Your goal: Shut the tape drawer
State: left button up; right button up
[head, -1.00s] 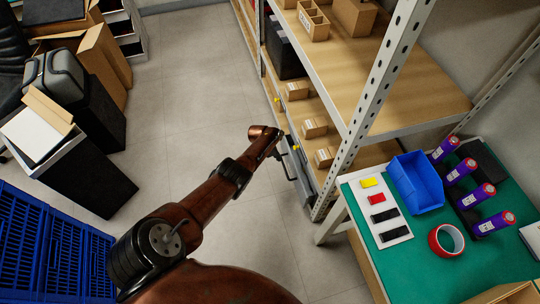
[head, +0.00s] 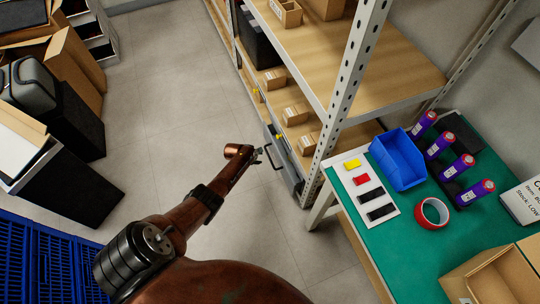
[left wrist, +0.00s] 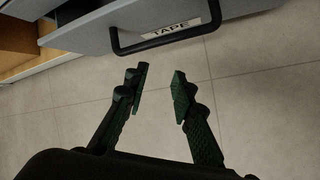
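The grey tape drawer (head: 284,160) is in the lower part of the shelf rack and seems to stick out past the shelf edge. In the left wrist view its front (left wrist: 90,36) carries a TAPE label (left wrist: 172,29) and a black bar handle (left wrist: 165,42). My left gripper (head: 261,154) is close to the handle in the head view. In the left wrist view my left gripper (left wrist: 158,88) is open and empty. Its two dark fingers point at the drawer front, with floor between them, apart from the handle. My right gripper is not in view.
The shelf rack's post (head: 340,105) stands beside the drawer. A table with a green mat (head: 385,245) holds a blue bin (head: 398,160), a red tape roll (head: 432,213) and purple cylinders. A blue crate (head: 40,255) is at left. The floor (head: 170,110) left of the rack is clear.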

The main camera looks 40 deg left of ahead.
aim_at(270, 158)
pick_arm(q)
jog(key=s+d+f+m, duration=0.1)
jog(key=f, duration=0.1)
jog(key=s+d+f+m+t+b, duration=0.1)
jog(key=d+f+m, duration=0.1)
jog(key=s+d+f+m+t+b, duration=0.1)
jog(key=f+m, duration=0.1)
jog(key=f, duration=0.1)
jog(key=shift+s+d, duration=0.2)
jog(key=shift+s, duration=0.15)
jog(key=s+d+f+m+t+b, duration=0.1)
jog(key=s+d+m+t+b, duration=0.1)
jog(key=d+m+t+b, duration=0.3)
jog(key=shift+w+a+r+n+t+y+b, duration=0.4)
jog(key=shift+w+a+n+y+b, duration=0.65)
jog(key=shift+w, duration=0.9)
jog(key=shift+w+a+r+n+t+y+b, duration=0.4)
jog(key=shift+w+a+n+y+b, duration=0.6)
jog(key=shift+w, duration=0.95)
jog(key=shift+w+a+r+n+t+y+b, duration=0.4)
jog(key=shift+w+a+n+y+b, duration=0.35)
jog(key=shift+w+a+b, duration=0.85)
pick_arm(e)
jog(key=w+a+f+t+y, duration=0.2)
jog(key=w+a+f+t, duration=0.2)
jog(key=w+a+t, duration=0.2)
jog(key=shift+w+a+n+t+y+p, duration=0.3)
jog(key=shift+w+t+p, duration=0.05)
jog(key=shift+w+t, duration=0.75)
